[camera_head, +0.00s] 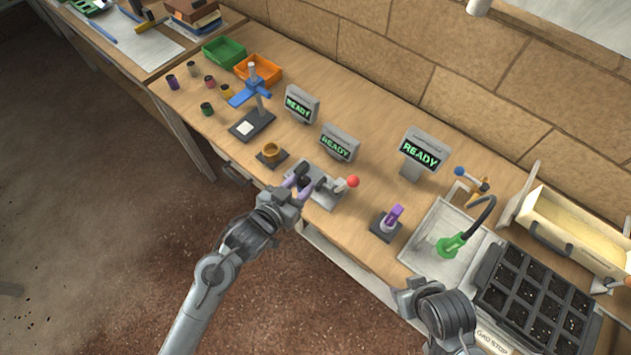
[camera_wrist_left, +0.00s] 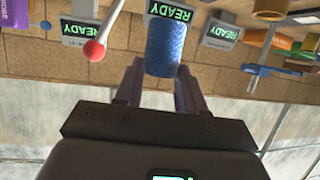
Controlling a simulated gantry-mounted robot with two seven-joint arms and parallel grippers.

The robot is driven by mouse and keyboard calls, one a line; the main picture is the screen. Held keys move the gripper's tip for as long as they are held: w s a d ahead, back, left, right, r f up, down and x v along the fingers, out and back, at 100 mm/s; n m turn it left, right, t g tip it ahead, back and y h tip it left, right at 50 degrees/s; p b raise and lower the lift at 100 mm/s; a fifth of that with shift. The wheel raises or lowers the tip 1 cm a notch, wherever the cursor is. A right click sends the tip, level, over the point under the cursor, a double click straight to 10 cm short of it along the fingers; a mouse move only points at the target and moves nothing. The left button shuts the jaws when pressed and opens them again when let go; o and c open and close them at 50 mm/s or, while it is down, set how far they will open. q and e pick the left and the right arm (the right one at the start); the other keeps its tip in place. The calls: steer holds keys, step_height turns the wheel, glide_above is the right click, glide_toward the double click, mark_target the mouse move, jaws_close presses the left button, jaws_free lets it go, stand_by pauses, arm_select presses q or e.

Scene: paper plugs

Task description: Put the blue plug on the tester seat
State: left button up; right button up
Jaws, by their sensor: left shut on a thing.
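The blue plug (camera_wrist_left: 166,48) is a ribbed blue cylinder between the two fingers of my left gripper (camera_wrist_left: 160,85) in the left wrist view. In the head view my left gripper (camera_head: 303,184) is shut on it, over the grey lever device (camera_head: 328,192) with the red ball knob; the plug is mostly hidden there by the gripper. Which stand is the tester seat is not clear; a brass cup on a dark base (camera_head: 270,153) and a purple-topped stand (camera_head: 388,225) are nearby. My right arm (camera_head: 437,308) is at the lower right, its fingertips not clear.
Three READY displays (camera_head: 421,152) stand along the back. Green (camera_head: 223,52) and orange (camera_head: 258,70) bins, several small plugs and a blue-armed stand (camera_head: 252,95) are at the left. A green nozzle (camera_head: 452,245), black cell tray (camera_head: 530,300) and cream box (camera_head: 575,225) crowd the right.

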arm_select(q)
steer(key=s+d+m+g+h, duration=0.1)
steer(key=d, duration=0.2)
steer(key=b, duration=0.2)
glide_above(305, 167)
steer(key=s, duration=0.4)
step_height(305, 167, down, 6)
steer(key=shift+m+g, duration=0.4)
steer(key=shift+f+b, duration=0.3)
steer(key=shift+f, duration=1.85)
steer(key=shift+f, duration=0.1)
